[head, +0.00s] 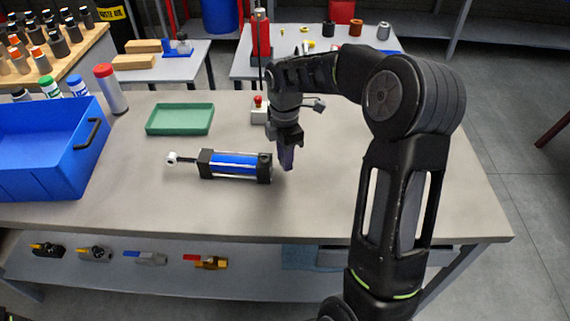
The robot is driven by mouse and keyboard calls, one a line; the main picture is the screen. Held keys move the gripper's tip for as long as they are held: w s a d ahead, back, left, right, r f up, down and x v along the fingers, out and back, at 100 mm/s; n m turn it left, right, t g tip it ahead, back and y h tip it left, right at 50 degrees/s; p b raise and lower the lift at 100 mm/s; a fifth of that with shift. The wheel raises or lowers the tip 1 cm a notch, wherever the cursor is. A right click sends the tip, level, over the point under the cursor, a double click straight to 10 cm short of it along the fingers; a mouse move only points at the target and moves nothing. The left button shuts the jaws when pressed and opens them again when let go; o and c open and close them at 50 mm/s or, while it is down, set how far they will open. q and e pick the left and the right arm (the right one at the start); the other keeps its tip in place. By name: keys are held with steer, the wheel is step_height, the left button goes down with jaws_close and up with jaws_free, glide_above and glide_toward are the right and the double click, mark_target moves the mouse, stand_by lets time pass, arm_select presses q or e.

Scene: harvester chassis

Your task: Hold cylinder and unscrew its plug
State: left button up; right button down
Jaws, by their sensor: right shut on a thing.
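The cylinder (233,165) lies on its side on the grey workbench, with a blue body, black end blocks and a rod with a white eye at its left end. My right gripper (287,162) points down just off the cylinder's right end. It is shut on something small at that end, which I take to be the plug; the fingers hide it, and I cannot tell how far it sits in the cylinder. My left gripper is not in view.
A green tray (180,119) lies behind the cylinder. A blue bin (45,150) stands at the left, with a red-capped bottle (110,89) behind it. A red-button box (259,110) stands behind my right gripper. The bench front is clear.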

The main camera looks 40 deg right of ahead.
steer(key=shift+f, duration=1.55)
steer(key=shift+f, duration=0.15)
steer(key=c, duration=1.2)
jaws_free()
step_height(320, 180, up, 12)
steer(key=shift+r, duration=0.2)
